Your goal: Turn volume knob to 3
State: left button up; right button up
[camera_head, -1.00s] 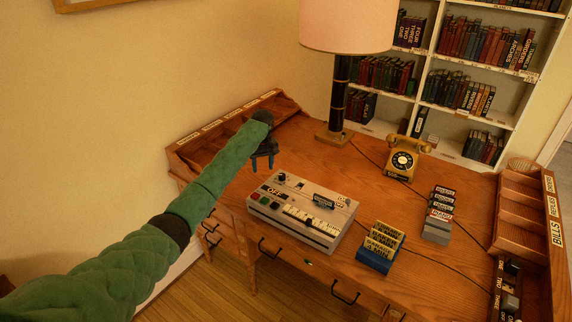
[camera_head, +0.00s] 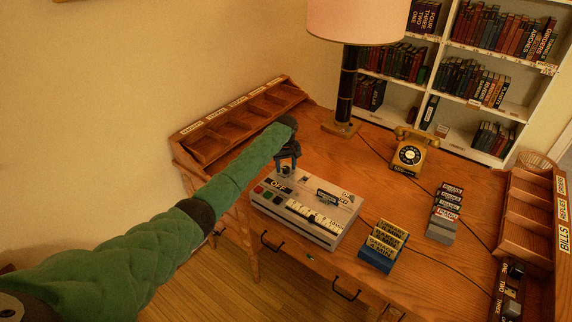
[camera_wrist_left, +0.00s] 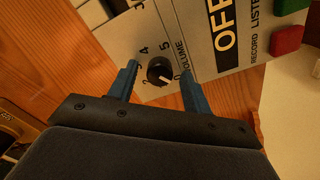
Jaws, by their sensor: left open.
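The grey recorder (camera_head: 330,238) sits on the wooden desk, with an OFF sign, coloured buttons and white keys. My left gripper (camera_head: 287,170) is over its back left corner, pointing down. In the left wrist view, the black volume knob (camera_wrist_left: 159,70) lies between the two blue fingers of my open left gripper (camera_wrist_left: 158,68), with a gap on both sides. Printed 3, 4, 5 and 0 show around the knob beside the word VOLUME. A pale pointer mark on the knob faces the lower right, roughly toward the 0. My right gripper is not in view.
A lamp (camera_head: 347,90) and a yellow telephone (camera_head: 409,154) stand behind. Card stacks, one in a blue holder (camera_head: 375,262), stand right of the recorder. Wooden compartment trays line the desk's left (camera_head: 215,140) and right sides. Cables cross the desk.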

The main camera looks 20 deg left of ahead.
pick_arm(q)
jog(key=shift+f, duration=0.1)
jog(key=shift+c, duration=1.2)
jog(key=c, duration=0.7)
